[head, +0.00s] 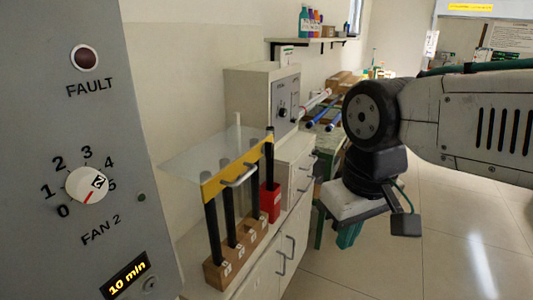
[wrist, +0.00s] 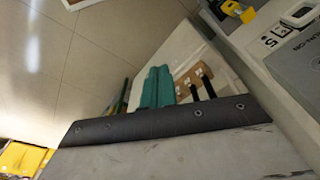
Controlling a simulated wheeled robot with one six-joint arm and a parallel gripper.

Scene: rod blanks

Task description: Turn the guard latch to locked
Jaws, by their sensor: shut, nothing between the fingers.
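A clear guard panel (head: 205,157) with a yellow front bar (head: 226,178) and a grey handle (head: 240,177) stands over the rod stand on the left counter. I cannot make out its latch or the latch's position for certain. My gripper (head: 349,234) hangs to the right of the guard, clear of it, past the counter's front edge. Its teal fingers (wrist: 157,88) are together and empty in the wrist view. A small yellow part (wrist: 238,11) shows at the upper right of the wrist view; I cannot tell whether it is a latch.
A wooden block (head: 236,247) holds upright dark rods, with a red holder (head: 270,201) behind. A grey panel with a FAN 2 dial (head: 86,184) fills the left foreground. A grey machine (head: 283,98) and blue-ended tubes (head: 323,110) are farther back. The floor (head: 450,245) at right is clear.

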